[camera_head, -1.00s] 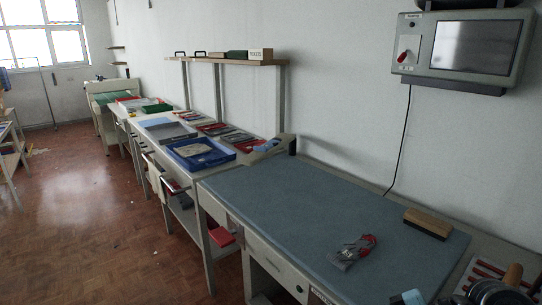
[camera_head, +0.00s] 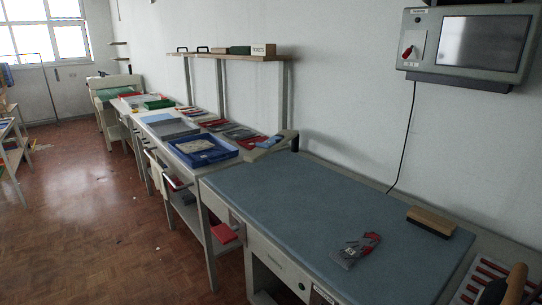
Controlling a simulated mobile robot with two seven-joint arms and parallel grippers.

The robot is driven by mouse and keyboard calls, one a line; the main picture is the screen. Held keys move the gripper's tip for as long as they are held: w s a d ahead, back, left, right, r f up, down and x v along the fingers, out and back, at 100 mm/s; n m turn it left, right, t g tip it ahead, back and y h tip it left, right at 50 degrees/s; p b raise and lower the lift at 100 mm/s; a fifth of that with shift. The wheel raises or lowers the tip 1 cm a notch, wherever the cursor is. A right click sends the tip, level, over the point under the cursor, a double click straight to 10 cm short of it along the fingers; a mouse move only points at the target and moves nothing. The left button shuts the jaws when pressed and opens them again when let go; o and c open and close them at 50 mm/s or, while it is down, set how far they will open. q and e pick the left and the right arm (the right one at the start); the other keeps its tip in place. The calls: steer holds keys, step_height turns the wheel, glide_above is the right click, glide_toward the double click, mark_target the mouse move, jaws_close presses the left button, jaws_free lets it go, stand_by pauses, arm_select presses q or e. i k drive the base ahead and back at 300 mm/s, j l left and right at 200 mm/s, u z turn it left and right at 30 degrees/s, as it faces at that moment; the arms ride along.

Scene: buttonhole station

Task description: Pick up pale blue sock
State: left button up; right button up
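No shape in view can be told for sure as a pale blue sock. A small pale blue patch (camera_head: 269,142) shows on a beige piece at the far left corner of the blue-grey work table (camera_head: 330,215). Another pale blue flat area (camera_head: 157,118) lies farther back on the long bench, too small to make out. Neither of my grippers shows in the head view, so nothing can be seen in them.
A grey and red packet (camera_head: 357,250) and a wooden-backed brush (camera_head: 430,222) lie on the work table. A blue tray (camera_head: 203,151) stands on the bench beyond. A red-striped rack (camera_head: 488,280) sits at lower right. The middle of the table and the floor at left are clear.

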mark_target(272, 140)
steer(key=z, duration=0.7)
steer(key=i+j+z, duration=0.1)
steer(key=j+z, duration=0.3)
steer(key=i+j+z, duration=0.1)
steer(key=j+z, duration=0.65)
steer(key=j, duration=1.35)
steer(key=k+j, duration=0.15)
steer(key=j, duration=0.55)
steer(key=i+z, duration=0.05)
